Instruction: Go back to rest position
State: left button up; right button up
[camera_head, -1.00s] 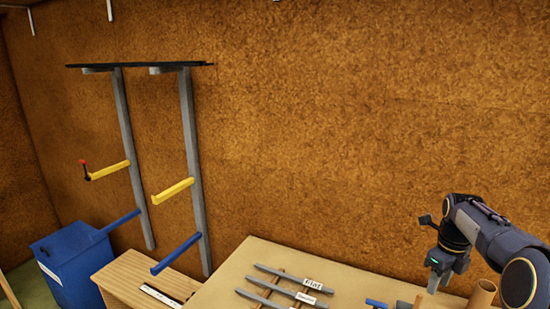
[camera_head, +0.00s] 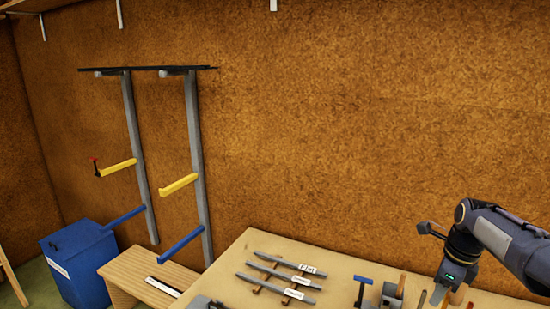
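My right gripper (camera_head: 445,293) is at the lower right, pointing down above the right part of the workbench (camera_head: 350,266). Its fingers are small and overlap the tools behind them, so I cannot tell whether it is open or shut, and no held object is clear. My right arm comes in from the right edge. My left gripper does not show clearly anywhere in this view.
Labelled grey strips (camera_head: 283,265) lie across a rack on the bench. A blue-headed hammer (camera_head: 362,283) and other tools stand near my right gripper. A dark object (camera_head: 205,303) is cut off at the bottom edge. A wall rack (camera_head: 197,150), blue bin (camera_head: 80,262) and wooden stand (camera_head: 125,280) are left.

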jog(key=s+a+r+n+t+y+b, duration=0.1)
jog(key=s+a+r+n+t+y, duration=0.15)
jog(key=s+a+n, duration=1.1)
jog(key=s+a+f+n+t, duration=0.1)
jog(key=s+a+f+n, duration=0.1)
jog(key=s+n, duration=0.3)
jog(key=s+a+f+n+t, duration=0.1)
jog(key=s+a+f+n, duration=0.2)
jog(key=n, duration=0.4)
jog(key=s+a, duration=0.1)
jog(key=s, duration=0.1)
jog(key=shift+s+b, duration=0.3)
jog(key=shift+s, duration=0.05)
jog(key=shift+f+y, duration=0.1)
jog(key=shift+y, duration=0.15)
